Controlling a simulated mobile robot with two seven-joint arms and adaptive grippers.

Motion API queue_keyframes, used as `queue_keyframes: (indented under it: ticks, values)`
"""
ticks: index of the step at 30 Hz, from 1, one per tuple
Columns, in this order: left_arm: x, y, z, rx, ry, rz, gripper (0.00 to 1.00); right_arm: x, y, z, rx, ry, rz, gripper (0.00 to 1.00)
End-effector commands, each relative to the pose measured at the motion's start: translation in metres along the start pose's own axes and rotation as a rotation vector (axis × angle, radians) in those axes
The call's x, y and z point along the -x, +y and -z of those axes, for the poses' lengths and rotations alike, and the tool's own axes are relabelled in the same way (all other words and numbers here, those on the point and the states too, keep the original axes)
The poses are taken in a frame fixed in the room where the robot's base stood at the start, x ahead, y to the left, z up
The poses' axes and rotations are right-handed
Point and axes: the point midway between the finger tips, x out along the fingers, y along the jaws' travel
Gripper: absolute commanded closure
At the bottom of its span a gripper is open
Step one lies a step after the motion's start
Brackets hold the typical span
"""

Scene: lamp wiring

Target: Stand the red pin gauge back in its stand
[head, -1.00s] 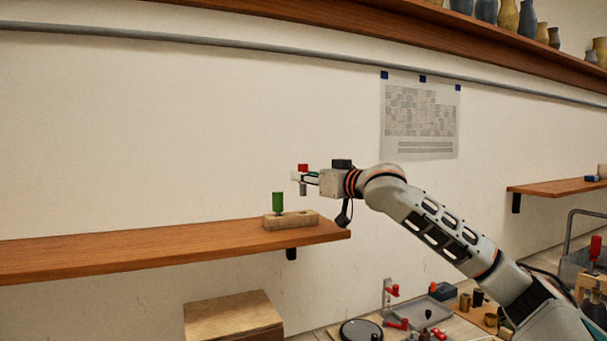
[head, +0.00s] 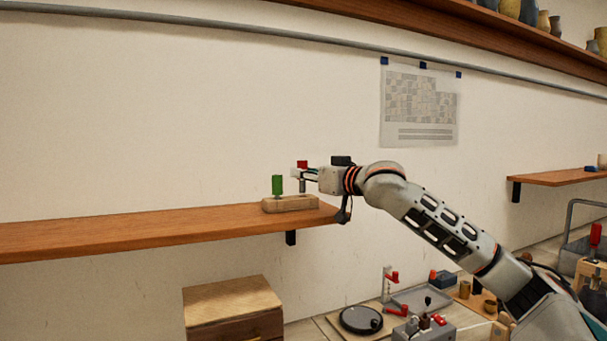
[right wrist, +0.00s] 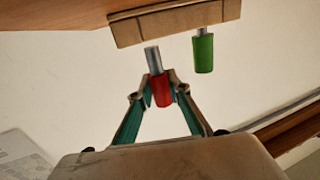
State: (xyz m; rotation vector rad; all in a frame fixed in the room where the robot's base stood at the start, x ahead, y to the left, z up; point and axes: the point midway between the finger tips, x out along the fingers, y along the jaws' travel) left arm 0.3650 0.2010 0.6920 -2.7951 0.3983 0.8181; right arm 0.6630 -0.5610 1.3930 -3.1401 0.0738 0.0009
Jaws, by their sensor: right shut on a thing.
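The red pin gauge (head: 302,164) has a red handle and a grey metal pin pointing down. It is upright above the right part of the wooden stand (head: 290,204). My right gripper (head: 304,174) is shut on it. In the right wrist view the red handle (right wrist: 162,91) is between the fingertips. The pin's free end comes close to the stand's edge (right wrist: 168,24) there; I cannot tell whether they touch. A green gauge (head: 277,186) stands upright in the stand's left part. My left gripper is out of view.
The stand sits near the right end of a wooden wall shelf (head: 130,231). The shelf to its left is bare. Below are a wooden box (head: 232,301), a round black disc (head: 361,320) and a bench with small parts. A paper sheet (head: 420,105) hangs on the wall.

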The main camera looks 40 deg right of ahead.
Motion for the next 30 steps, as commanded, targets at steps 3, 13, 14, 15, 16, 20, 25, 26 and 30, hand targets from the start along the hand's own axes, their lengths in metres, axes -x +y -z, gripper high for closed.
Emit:
queue_keyframes:
  ticks: [3, 13, 14, 15, 16, 20, 25, 26, 30]
  values:
    - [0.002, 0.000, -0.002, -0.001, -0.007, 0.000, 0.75, 0.002, 0.000, 0.002, 0.001, 0.000, -0.001, 1.00]
    - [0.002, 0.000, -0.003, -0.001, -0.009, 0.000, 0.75, 0.002, 0.000, 0.001, 0.000, 0.001, 0.000, 1.00]
    - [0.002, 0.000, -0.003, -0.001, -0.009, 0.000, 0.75, 0.002, 0.000, 0.001, 0.000, 0.001, 0.000, 1.00]
    - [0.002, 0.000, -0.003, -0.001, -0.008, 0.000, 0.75, 0.002, 0.000, 0.001, 0.000, 0.001, 0.000, 1.00]
    - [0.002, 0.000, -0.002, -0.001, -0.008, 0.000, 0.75, 0.002, 0.000, 0.001, 0.000, 0.001, 0.000, 1.00]
    - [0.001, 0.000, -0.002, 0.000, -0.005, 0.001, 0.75, 0.002, 0.000, -0.002, 0.000, 0.001, 0.000, 1.00]
    - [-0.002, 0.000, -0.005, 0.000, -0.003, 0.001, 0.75, 0.002, 0.000, -0.009, 0.000, 0.001, 0.000, 1.00]
    - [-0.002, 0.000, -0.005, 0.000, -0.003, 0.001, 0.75, 0.002, 0.000, -0.010, 0.000, 0.001, 0.000, 1.00]
    - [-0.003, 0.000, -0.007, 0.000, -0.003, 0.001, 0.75, 0.002, 0.000, -0.013, 0.000, 0.001, 0.000, 1.00]
